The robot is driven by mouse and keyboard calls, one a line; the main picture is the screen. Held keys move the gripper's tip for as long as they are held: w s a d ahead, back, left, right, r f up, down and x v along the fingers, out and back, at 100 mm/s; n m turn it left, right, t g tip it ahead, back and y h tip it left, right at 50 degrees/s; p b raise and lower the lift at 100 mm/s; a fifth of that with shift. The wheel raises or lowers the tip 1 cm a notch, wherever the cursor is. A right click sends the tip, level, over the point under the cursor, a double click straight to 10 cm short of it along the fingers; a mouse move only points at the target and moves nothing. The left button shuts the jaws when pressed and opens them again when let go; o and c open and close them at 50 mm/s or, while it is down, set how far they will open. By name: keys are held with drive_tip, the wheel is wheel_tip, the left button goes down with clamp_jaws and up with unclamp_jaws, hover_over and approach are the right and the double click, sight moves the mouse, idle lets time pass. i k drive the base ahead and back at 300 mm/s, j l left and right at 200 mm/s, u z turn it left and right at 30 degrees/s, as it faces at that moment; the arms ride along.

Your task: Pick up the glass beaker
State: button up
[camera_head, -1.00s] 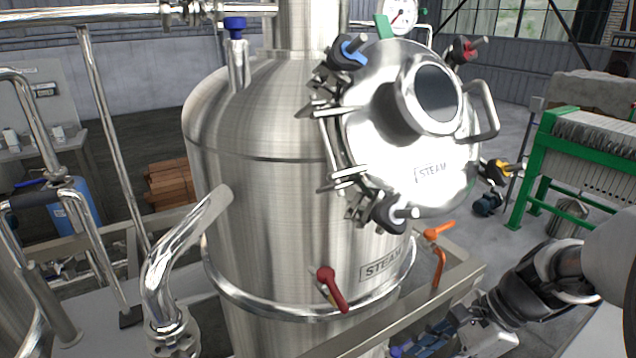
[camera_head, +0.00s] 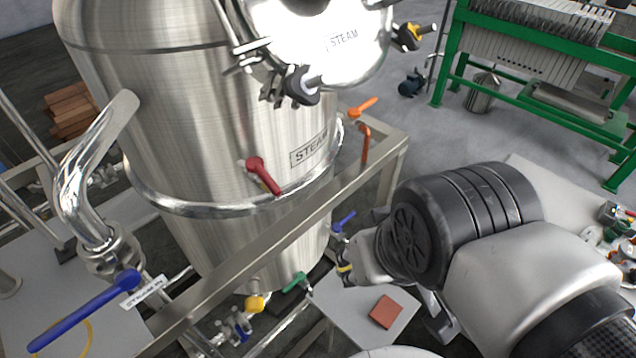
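I cannot make out a glass beaker in the camera_head view. My arm reaches in from the lower right, in front of the tank's frame. Its dark ribbed joint and silver wrist hide much of the small white table's surroundings. The end of my arm, with my gripper (camera_head: 345,268), is at the left of the wrist, close to the steel frame and above the small table. It is small and partly hidden, so I cannot see whether the fingers are open or shut, or whether they hold anything.
A large steel tank (camera_head: 190,110) marked STEAM stands in a steel frame (camera_head: 270,245). Valve handles stick out: red (camera_head: 262,176), orange (camera_head: 365,140), blue (camera_head: 85,310). A small white table (camera_head: 345,312) holds a reddish block (camera_head: 386,312). A green-framed press (camera_head: 540,75) stands behind.

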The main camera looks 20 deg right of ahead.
sight(339, 270)
drive_tip(key=z, duration=1)
drive_tip(key=k+j+z, duration=0.2)
drive_tip(key=z, duration=0.15)
drive_tip(key=k+j+z, duration=0.25)
drive_tip(key=j+z, duration=0.15)
drive_tip(key=k+j+z, duration=0.2)
drive_tip(key=z, duration=0.15)
drive_tip(key=i+j, duration=0.1)
drive_tip(key=j, duration=0.15)
drive_tip(key=i+j, duration=0.15)
